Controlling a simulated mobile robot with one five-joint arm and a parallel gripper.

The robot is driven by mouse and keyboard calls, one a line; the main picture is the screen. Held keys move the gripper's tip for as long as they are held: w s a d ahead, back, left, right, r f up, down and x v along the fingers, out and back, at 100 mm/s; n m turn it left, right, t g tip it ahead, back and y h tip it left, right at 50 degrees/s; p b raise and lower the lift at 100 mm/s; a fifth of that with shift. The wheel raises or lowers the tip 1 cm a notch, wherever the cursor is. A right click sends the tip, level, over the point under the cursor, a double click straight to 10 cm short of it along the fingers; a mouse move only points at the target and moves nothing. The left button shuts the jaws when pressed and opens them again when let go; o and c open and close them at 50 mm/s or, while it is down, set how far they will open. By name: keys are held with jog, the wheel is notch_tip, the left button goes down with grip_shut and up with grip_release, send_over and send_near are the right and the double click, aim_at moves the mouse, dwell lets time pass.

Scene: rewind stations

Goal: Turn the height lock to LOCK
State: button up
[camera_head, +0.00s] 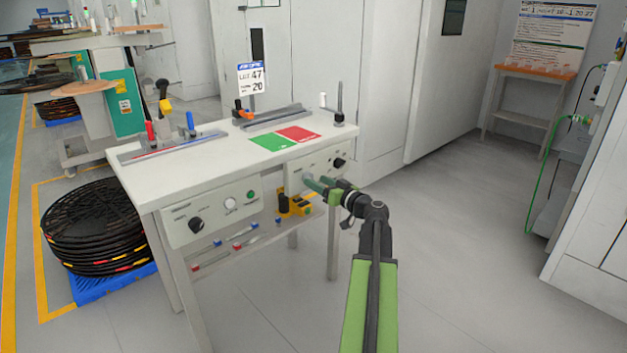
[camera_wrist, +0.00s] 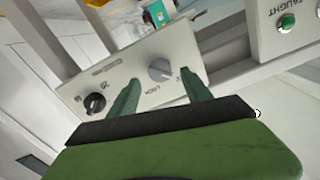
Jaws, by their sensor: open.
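The height lock is a grey round knob (camera_wrist: 160,70) on a pale control panel (camera_wrist: 185,50), with the word LOCK printed beside it in the wrist view. Which way the knob points is too small to tell. My gripper (camera_wrist: 161,78) is open, its two green fingers reaching toward the panel, one on each side of the knob as seen there. I cannot tell whether they touch it. In the head view my gripper (camera_head: 317,184) is at the right-hand front panel (camera_head: 318,165) of the white table and partly hides the knob.
A black knob (camera_wrist: 95,103) sits on the same panel. A second panel (camera_head: 215,212) is to the left. Open floor (camera_head: 460,230) lies to the right.

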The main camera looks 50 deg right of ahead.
aim_at(312, 178)
jog(key=shift+w+d, duration=0.1)
jog(key=shift+w, duration=1.4)
